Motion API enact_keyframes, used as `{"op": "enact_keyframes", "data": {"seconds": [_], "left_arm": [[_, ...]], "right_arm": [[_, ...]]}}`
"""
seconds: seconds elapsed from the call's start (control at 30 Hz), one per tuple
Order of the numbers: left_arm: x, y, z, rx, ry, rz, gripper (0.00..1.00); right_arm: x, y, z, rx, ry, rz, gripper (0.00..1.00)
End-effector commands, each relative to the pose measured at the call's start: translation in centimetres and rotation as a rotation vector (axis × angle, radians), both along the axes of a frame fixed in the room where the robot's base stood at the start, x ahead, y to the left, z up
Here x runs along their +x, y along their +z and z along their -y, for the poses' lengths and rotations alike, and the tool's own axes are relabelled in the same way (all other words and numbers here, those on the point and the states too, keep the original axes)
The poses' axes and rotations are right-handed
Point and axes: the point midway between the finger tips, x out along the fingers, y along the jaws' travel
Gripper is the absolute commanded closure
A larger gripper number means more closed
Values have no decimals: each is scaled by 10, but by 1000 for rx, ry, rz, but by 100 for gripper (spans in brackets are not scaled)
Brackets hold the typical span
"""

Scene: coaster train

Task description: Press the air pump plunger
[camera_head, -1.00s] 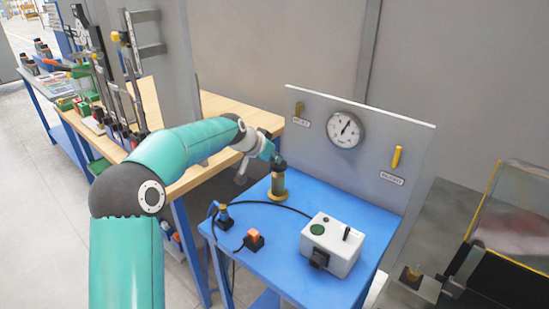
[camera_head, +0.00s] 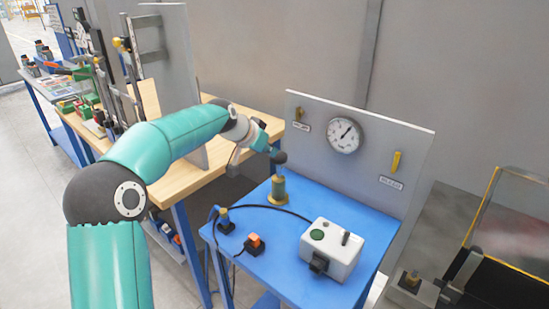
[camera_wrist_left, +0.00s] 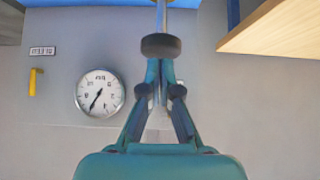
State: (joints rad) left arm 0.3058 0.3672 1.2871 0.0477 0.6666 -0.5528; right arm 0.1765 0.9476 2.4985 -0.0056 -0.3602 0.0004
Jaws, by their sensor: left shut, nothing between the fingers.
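In the left wrist view the knob (camera_wrist_left: 161,46) sits on a thin metal rod (camera_wrist_left: 161,16). My left gripper (camera_head: 272,152) is shut and empty, with its fingertips at the top of the knob. In the left wrist view the fingertips (camera_wrist_left: 160,62) meet or nearly meet the knob; exact contact is hard to tell. My right gripper is not in view.
A grey panel behind carries a round gauge (camera_head: 344,134) and two yellow handles, one at right (camera_head: 396,162). A white control box (camera_head: 332,248), an orange-topped block (camera_head: 255,243) and a black hose (camera_head: 262,206) are on the blue table (camera_head: 283,263). A wooden bench (camera_head: 185,178) stands at left.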

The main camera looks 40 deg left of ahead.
Motion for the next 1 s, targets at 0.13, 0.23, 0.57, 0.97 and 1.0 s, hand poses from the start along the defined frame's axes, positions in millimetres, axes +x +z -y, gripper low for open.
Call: {"op": "enact_keyframes", "data": {"seconds": [0.13, 0.23, 0.57, 0.97, 1.0], "left_arm": [[-22, 23, -2, 4, 1, 8, 100], [-33, 35, -3, 4, 1, 7, 100], [-46, 49, -4, 2, 1, 6, 100], [-46, 49, -4, 2, 1, 7, 100], [-46, 49, -4, 2, 1, 7, 100]], "right_arm": [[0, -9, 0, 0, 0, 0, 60], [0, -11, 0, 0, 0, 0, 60], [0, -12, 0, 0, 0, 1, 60], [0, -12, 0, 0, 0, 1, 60], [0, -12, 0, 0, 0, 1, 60]]}}
